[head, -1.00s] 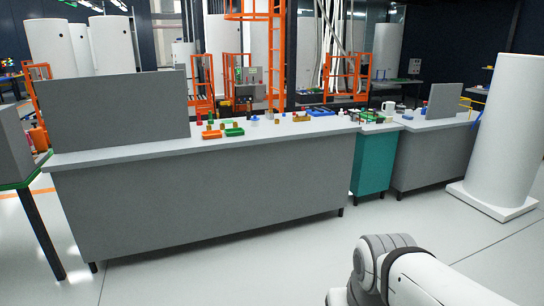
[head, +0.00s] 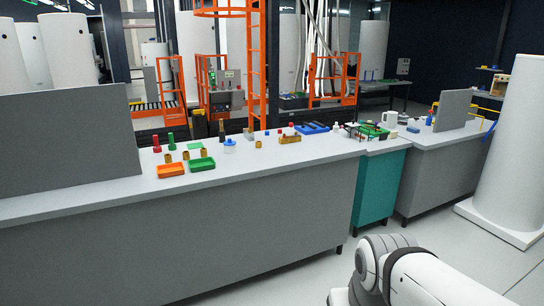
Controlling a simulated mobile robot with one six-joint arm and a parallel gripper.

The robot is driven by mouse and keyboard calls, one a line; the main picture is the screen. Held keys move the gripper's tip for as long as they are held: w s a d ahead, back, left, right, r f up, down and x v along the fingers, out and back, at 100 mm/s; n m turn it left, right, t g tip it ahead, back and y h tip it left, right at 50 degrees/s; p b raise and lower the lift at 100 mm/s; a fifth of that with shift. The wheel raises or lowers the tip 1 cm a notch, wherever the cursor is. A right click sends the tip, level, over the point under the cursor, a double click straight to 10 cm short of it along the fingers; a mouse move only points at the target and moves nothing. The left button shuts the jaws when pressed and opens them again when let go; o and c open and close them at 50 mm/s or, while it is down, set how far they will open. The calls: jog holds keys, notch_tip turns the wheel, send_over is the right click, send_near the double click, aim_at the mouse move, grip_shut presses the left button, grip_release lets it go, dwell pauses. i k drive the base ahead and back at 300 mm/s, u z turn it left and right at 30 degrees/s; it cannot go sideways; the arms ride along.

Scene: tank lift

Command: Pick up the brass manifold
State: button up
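A small brass-coloured block, which looks like the brass manifold (head: 290,139), lies on the long grey workbench (head: 262,167), right of the bench's middle. It is small in the head view, so its details are hard to make out. Part of my white and grey arm shows at the bottom right, well in front of the bench. My gripper is out of view, so I cannot see its state.
An orange tray (head: 171,170) and a green tray (head: 201,164) sit left of the brass block. A blue tray (head: 312,128) lies behind it. A grey panel (head: 65,142) stands on the bench's left. A teal cabinet (head: 375,190) adjoins the right end. Floor in front is clear.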

aim_at(297, 138)
jog(key=i, duration=3.25)
jog(key=u, duration=0.05)
